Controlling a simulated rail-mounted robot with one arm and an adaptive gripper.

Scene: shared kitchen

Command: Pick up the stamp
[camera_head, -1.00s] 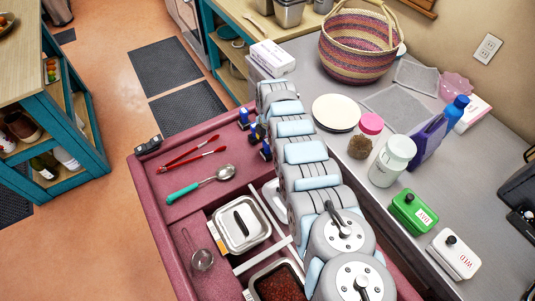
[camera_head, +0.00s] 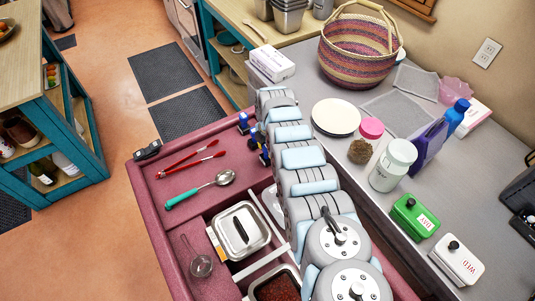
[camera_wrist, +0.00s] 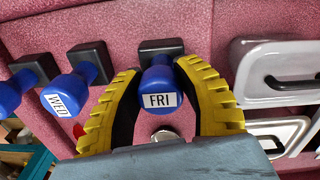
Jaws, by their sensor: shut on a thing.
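The stamp is blue with a dark square block and a white FRI label (camera_wrist: 158,82). It stands in the wrist view between the yellow ridged fingers of my gripper (camera_wrist: 160,68), which is shut on its blue handle. Two similar blue stamps stand to the left, one labelled WED (camera_wrist: 66,94) and one at the left edge (camera_wrist: 12,92) with no readable label. In the head view, small blue stamps (camera_head: 243,122) show beside my arm at the tray's far end. My arm hides most of the gripper there.
The pink tray (camera_head: 150,190) also holds red tongs (camera_head: 185,160), a teal-handled spoon (camera_head: 200,189), a strainer (camera_head: 200,265) and a lidded metal container (camera_head: 240,230). The counter at right holds a woven basket (camera_head: 355,60), jars, bottles and green and white boxes.

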